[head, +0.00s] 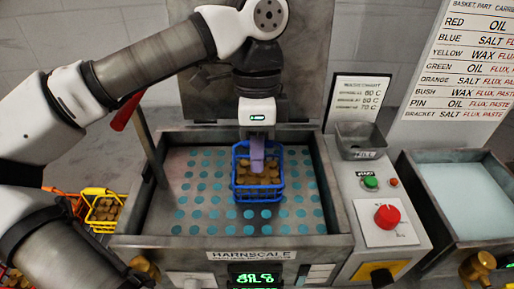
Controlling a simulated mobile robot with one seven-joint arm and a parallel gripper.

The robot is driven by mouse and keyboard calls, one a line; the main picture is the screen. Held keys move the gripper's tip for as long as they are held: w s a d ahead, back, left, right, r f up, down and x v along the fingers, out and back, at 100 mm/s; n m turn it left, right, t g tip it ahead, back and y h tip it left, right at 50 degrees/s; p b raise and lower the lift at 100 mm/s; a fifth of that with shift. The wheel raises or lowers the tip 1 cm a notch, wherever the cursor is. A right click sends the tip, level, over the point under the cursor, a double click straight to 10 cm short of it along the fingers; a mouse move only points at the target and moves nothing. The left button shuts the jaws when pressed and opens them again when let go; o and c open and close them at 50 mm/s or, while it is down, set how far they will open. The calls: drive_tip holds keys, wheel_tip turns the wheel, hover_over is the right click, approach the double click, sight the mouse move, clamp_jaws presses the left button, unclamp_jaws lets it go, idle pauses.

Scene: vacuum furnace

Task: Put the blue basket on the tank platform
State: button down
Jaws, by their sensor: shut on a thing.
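The blue basket (259,192) is a wire-frame basket with brown round parts in it. It is over the perforated plate inside the open tank, right of the plate's middle. My gripper (257,160) points straight down and is shut on the blue basket at its upper part. The tank platform (200,205) is a grey plate with rows of teal dots. I cannot tell whether the basket's bottom touches the plate. The gripper's fingertips are partly hidden by the basket's handle.
A yellow basket (104,210) with brown parts stands left of the tank, near a red one. The tank walls surround the plate.

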drive_tip(key=shift+f, duration=0.1)
drive_tip(key=c, duration=1.4)
unclamp_jaws()
drive_tip(key=shift+c, duration=0.2)
wheel_tip(320, 180, up, 12)
drive_tip(key=w, duration=0.2)
drive_tip(key=shift+w, duration=0.15)
